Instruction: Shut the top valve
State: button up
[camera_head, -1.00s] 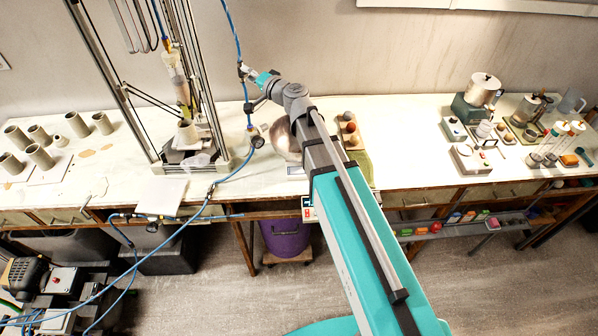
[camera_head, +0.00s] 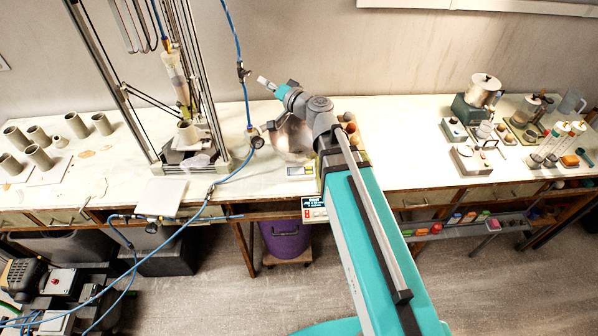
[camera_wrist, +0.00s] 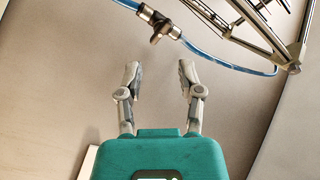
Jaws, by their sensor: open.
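The top valve (camera_head: 242,72) is a small dark fitting on the upright blue hose, high above the table. In the wrist view the valve (camera_wrist: 160,24) is a metal body with a short handle, in line with the blue hose. My gripper (camera_head: 262,81) is just right of the valve and apart from it. In the wrist view my gripper (camera_wrist: 160,75) has its two fingers spread with nothing between them, and the valve lies beyond the fingertips. The exact angle of the handle is hard to tell.
The blue hose runs down past a round gauge (camera_head: 257,141) to the table's front edge. A metal frame with a clay extruder (camera_head: 180,85) stands left of the hose. A shiny round vessel (camera_head: 288,140) sits below my wrist. Clay tubes (camera_head: 38,158) stand at left.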

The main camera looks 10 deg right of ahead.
jog(key=v, duration=0.6)
jog(key=s+d+f+n+g+h+b, duration=0.1)
jog(key=s+f+g+b, duration=0.3)
jog(key=f, duration=0.7)
jog(key=s+d+f+n+g+h+b, duration=0.2)
jog(key=s+f+n+g+h+b, duration=0.1)
jog(key=f, duration=0.8)
jog(key=shift+s+f+g+h+b, duration=0.45)
jog(key=shift+s+g+h, duration=0.45)
jog(key=shift+g, duration=0.4)
jog(key=shift+d, duration=0.1)
jog(key=s+d+f+m+g+h+b, duration=0.1)
jog(key=s+d+f+g+h+b, duration=0.2)
jog(key=s+d+f+h, duration=0.3)
jog(key=d+f+b, duration=0.1)
jog(key=d+f, duration=0.1)
jog(key=d, duration=0.2)
jog(key=shift+s+f+g+b, duration=0.15)
jog(key=shift+f+g+b, duration=0.05)
jog(key=shift+g+b, duration=0.2)
